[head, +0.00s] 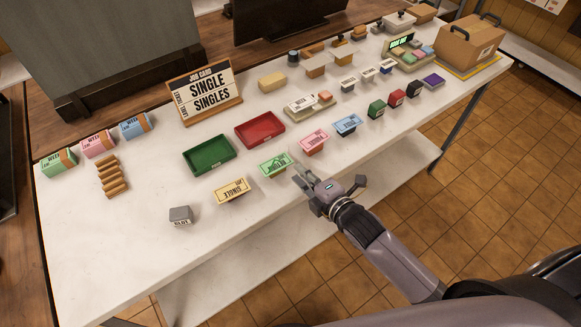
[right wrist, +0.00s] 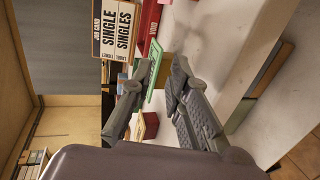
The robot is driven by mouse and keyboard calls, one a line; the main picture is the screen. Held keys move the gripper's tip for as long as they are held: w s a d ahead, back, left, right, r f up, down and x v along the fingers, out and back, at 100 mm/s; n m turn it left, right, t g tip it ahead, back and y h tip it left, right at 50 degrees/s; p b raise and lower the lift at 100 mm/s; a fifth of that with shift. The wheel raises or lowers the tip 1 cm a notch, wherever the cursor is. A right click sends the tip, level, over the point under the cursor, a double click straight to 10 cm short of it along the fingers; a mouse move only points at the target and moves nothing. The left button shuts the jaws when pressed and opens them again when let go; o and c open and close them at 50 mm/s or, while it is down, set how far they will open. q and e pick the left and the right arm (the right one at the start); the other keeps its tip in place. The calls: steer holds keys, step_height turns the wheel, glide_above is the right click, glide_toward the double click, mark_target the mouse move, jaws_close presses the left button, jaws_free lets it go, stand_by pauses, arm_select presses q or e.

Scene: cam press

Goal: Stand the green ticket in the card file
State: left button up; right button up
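The green ticket (head: 275,163) lies on a small stand near the front edge of the white table, between the yellow and pink tickets. In the right wrist view it shows as a thin green strip (right wrist: 155,66) between my fingertips. My right gripper (head: 299,175) is open, just right of the green ticket; its spread fingers also show in the right wrist view (right wrist: 157,78). I cannot tell whether a finger touches the ticket. No card file can be identified for sure. My left gripper is not in view.
Yellow (head: 232,190), pink (head: 314,141) and blue (head: 348,124) tickets flank the green one. Green (head: 208,168) and red (head: 279,136) trays lie behind. A job card sign (head: 205,93) stands at the back. A cardboard box (head: 469,42) stands far right. The front left table is mostly clear.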

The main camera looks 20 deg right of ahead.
steer(key=shift+b+x, duration=0.5)
steer(key=shift+x, duration=1.85)
jaws_close()
step_height(320, 180, up, 6)
steer(key=p, duration=0.6)
